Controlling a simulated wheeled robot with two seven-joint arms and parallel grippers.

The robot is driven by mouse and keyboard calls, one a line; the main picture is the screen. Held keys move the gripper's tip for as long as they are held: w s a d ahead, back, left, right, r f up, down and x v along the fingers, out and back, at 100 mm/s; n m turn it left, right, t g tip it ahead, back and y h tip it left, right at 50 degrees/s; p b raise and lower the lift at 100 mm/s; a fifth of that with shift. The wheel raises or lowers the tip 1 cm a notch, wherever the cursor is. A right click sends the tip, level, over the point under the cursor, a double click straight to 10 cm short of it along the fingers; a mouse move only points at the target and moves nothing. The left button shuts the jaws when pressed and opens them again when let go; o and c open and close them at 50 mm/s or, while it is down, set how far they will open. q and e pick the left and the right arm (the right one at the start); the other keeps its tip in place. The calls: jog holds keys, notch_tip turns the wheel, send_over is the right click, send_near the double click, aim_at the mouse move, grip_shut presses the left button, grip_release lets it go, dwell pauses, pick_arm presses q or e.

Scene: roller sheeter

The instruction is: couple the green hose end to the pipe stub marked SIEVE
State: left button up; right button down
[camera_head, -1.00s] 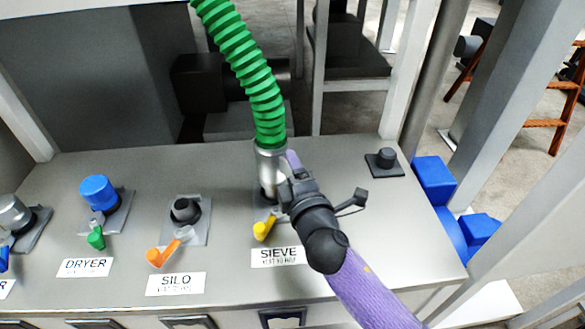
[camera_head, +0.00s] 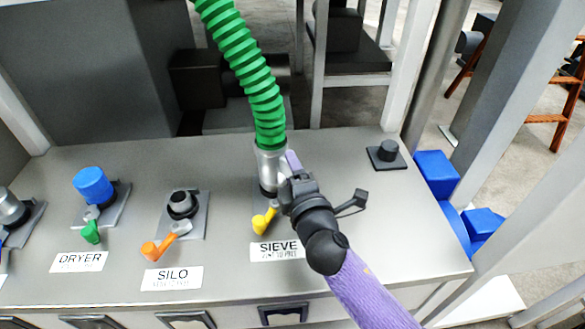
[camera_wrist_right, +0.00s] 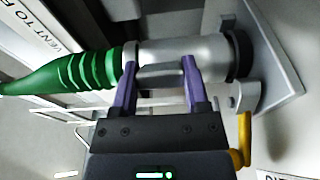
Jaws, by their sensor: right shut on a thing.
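The green hose (camera_head: 250,80) hangs down from the top of the head view and ends in a silver metal cuff (camera_head: 269,160). The cuff stands upright over the pipe stub behind the SIEVE label (camera_head: 277,250). My right gripper (camera_head: 287,172) is shut on the cuff; in the right wrist view its purple fingers (camera_wrist_right: 160,85) straddle the cuff (camera_wrist_right: 185,52). The cuff's end meets a dark ring (camera_wrist_right: 240,55) on the stub's plate; whether it is fully seated I cannot tell. The yellow lever (camera_head: 264,220) sits at the stub's base. My left gripper is not in view.
The SILO stub (camera_head: 182,203) has an orange lever (camera_head: 163,245). The DRYER stub carries a blue cap (camera_head: 93,185) and a green lever. Blue boxes (camera_head: 436,175) stand beyond the right edge.

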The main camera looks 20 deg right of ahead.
jog(key=shift+f, duration=0.1)
jog(key=shift+f, duration=0.2)
dwell(0.4)
grip_release()
jog(key=shift+s, duration=0.25)
jog(key=s, duration=0.8)
jog(key=shift+s+a+f, duration=0.1)
jog(key=shift+s+a, duration=0.25)
jog(key=shift+s, duration=0.4)
